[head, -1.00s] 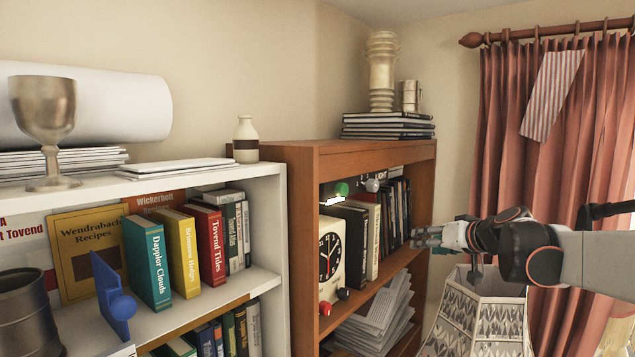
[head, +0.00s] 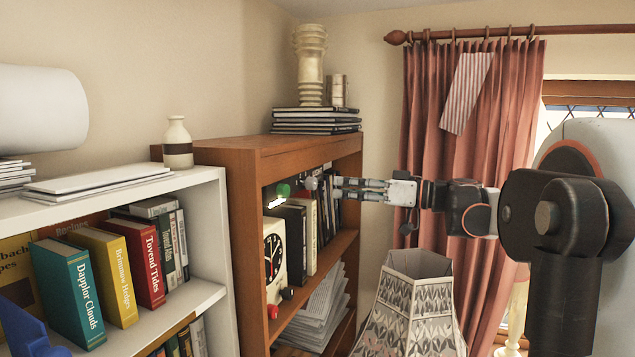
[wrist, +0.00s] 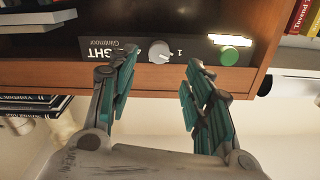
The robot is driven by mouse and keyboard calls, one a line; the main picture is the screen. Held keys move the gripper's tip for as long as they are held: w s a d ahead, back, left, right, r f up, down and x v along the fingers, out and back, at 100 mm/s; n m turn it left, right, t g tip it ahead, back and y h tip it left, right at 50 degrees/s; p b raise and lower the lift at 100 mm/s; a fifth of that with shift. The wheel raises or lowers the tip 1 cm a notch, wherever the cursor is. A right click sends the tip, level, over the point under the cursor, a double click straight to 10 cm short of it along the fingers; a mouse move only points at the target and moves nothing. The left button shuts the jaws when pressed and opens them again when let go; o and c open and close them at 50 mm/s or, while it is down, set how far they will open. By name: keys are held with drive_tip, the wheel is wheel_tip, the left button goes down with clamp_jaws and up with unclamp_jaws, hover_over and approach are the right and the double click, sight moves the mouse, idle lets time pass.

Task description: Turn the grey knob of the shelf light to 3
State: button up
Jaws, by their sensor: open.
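The shelf light's dark panel (wrist: 100,48) shows upside down in the wrist view, with part of the word LIGHT readable. Its grey knob (wrist: 160,51) has a pale pointer; I cannot tell for sure which number it points at. A 1 is readable beside the knob. A green knob (wrist: 229,55) sits to the right, by a glowing strip (wrist: 232,40). My gripper (wrist: 162,65) is open, with its teal fingers on either side of the grey knob in the picture, apart from it. In the head view my gripper (head: 338,188) is just right of the grey knob (head: 311,184).
A patterned lampshade (head: 410,310) stands below my arm. A white shelf (head: 205,295) with books is at left.

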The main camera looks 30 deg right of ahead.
sight(316, 185)
drive_tip(key=p+x, duration=0.1)
drive_tip(key=x, duration=0.6)
drive_tip(key=shift+w+a+p, duration=0.2)
drive_tip(key=shift+w+p, duration=0.15)
drive_tip(key=shift+p, duration=0.05)
drive_tip(key=c, duration=1.1)
